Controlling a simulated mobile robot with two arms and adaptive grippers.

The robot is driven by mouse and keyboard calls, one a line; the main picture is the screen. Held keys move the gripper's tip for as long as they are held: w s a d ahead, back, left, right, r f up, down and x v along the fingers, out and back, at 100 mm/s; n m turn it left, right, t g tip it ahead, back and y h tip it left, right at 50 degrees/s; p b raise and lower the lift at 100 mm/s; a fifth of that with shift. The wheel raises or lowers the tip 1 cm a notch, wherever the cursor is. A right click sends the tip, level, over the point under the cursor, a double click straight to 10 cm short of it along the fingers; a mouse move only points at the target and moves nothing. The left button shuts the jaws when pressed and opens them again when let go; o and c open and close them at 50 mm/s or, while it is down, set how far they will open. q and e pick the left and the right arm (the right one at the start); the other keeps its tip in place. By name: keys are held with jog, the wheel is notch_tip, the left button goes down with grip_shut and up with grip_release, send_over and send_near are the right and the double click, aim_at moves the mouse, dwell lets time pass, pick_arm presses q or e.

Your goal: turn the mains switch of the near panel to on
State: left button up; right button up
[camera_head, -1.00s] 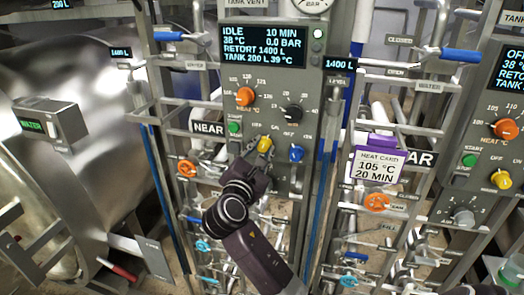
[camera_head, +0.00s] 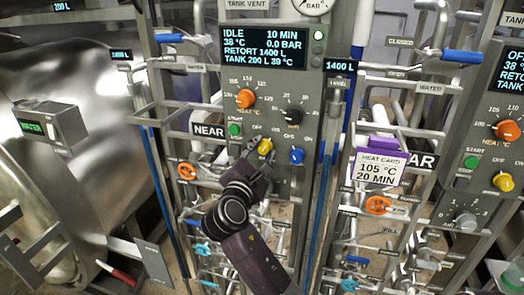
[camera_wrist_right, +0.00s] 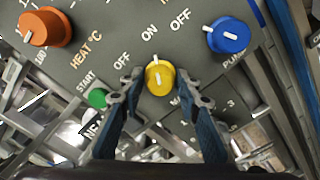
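The near panel (camera_head: 275,75) stands in the middle of the head view, with its display lit and reading IDLE. Its yellow switch knob (camera_head: 265,146) sits under OFF and ON labels. In the right wrist view the yellow knob (camera_wrist_right: 159,80) has its white mark pointing up, roughly toward the ON label. My right gripper (camera_head: 256,160) is at this knob. My left gripper is not in view.
A green start button (camera_wrist_right: 97,98), orange heat knob (camera_wrist_right: 47,27) and blue pump knob (camera_wrist_right: 228,33) lie close around. Pipes and valve handles crowd below the panel. A second panel (camera_head: 480,130) at the right reads OFF. A heat card (camera_head: 380,167) hangs between the panels.

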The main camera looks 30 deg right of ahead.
jog(key=shift+o, duration=0.7)
jog(key=shift+s+a, duration=0.15)
jog(key=shift+a, duration=0.05)
jog(key=v, duration=1.1)
jog(key=shift+a, duration=0.2)
jog(key=shift+s, duration=0.15)
